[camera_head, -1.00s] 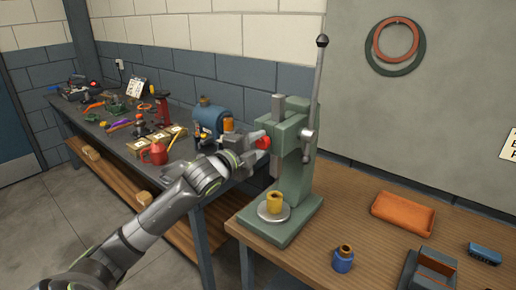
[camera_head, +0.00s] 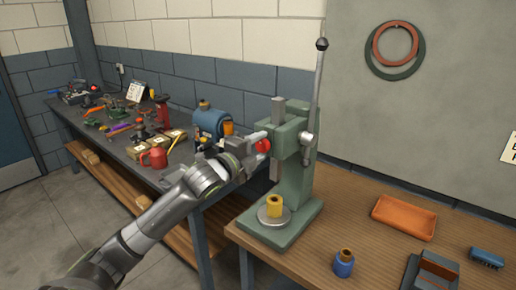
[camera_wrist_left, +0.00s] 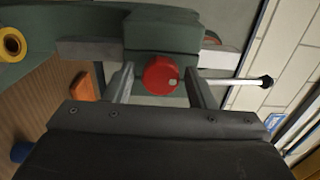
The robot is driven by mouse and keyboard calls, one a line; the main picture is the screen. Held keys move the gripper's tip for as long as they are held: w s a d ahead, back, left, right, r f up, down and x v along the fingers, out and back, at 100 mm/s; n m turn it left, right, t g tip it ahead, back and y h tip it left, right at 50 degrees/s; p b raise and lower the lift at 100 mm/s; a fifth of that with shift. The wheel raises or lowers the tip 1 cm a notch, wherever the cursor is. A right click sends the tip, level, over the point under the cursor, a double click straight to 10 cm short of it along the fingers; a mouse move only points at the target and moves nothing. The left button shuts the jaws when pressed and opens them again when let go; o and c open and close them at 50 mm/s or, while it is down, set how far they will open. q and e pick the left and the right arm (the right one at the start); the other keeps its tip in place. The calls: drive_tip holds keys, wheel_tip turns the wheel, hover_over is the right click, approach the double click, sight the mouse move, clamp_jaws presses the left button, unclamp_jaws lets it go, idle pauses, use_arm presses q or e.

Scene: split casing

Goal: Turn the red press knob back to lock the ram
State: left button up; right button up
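The green press (camera_head: 291,165) stands on the wooden bench with its lever raised. Its red knob (camera_head: 263,146) is on the side facing my left arm; it also shows in the left wrist view (camera_wrist_left: 160,76), with a small pale mark towards its right edge. My left gripper (camera_head: 254,148) is at the knob. In the left wrist view its fingers stand on either side of the knob, with a visible gap on each side, so it is open. The grey ram (camera_head: 275,166) hangs above a yellow bushing (camera_head: 274,206) on the round plate. My right gripper is not in view.
On the wooden bench (camera_head: 310,268) are a blue bottle (camera_head: 344,264), an orange tray (camera_head: 404,218), a grey-and-orange block (camera_head: 433,274) and a blue brush-like item (camera_head: 486,258). A cluttered dark bench with a red can (camera_head: 154,157) stands at the left, behind my arm.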

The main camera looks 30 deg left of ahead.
use_arm(q)
drive_tip(key=shift+o, duration=0.5)
drive_tip(key=shift+s+a, duration=0.1)
drive_tip(key=shift+s, duration=0.5)
drive_tip(key=s+a+p, duration=0.1)
drive_tip(key=s+p, duration=0.3)
drive_tip(key=s, duration=1.2)
drive_tip(key=shift+p, duration=0.4)
drive_tip(key=shift+s+a, duration=0.1)
